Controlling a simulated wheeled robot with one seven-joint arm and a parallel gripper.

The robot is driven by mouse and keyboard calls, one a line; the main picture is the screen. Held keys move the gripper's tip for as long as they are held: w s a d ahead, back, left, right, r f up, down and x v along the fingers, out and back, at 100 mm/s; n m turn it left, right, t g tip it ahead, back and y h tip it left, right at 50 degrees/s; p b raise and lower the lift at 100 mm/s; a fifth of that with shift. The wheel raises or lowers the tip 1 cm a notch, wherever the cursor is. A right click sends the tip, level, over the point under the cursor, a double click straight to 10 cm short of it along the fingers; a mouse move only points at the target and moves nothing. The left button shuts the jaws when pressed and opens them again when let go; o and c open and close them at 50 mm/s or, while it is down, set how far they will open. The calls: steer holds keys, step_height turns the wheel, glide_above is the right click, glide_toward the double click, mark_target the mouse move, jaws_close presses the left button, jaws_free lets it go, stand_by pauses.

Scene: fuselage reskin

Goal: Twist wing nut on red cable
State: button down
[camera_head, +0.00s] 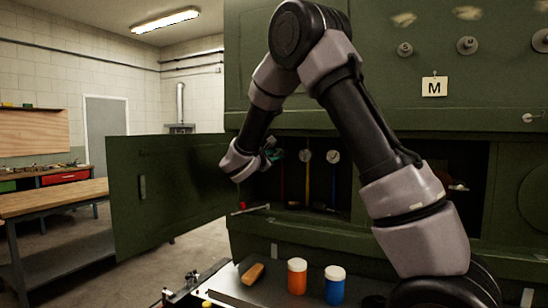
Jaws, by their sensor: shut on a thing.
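The red cable (282,182) hangs upright inside the open bay of the green fuselage, leftmost of three cables. My gripper (273,156) is at the top end of this cable, with its jaws shut on the wing nut there. The wing nut itself is small and mostly hidden by the jaws. The yellow cable (308,184) and the blue cable (333,186) hang to the right, each with a pale round fitting at its top.
A green door panel (165,190) stands swung open left of the bay. A red-tipped tool (252,208) lies on the bay's sill. A workbench is at far left.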

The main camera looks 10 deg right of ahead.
steer(key=m, duration=0.7)
steer(key=shift+m, duration=0.3)
steer(key=m, duration=1.2)
steer(key=shift+m, duration=0.3)
steer(key=m, duration=0.5)
steer(key=shift+s+m, duration=0.1)
steer(key=shift+m, duration=0.2)
steer(key=c, duration=0.8)
jaws_free()
steer(key=shift+c, duration=0.2)
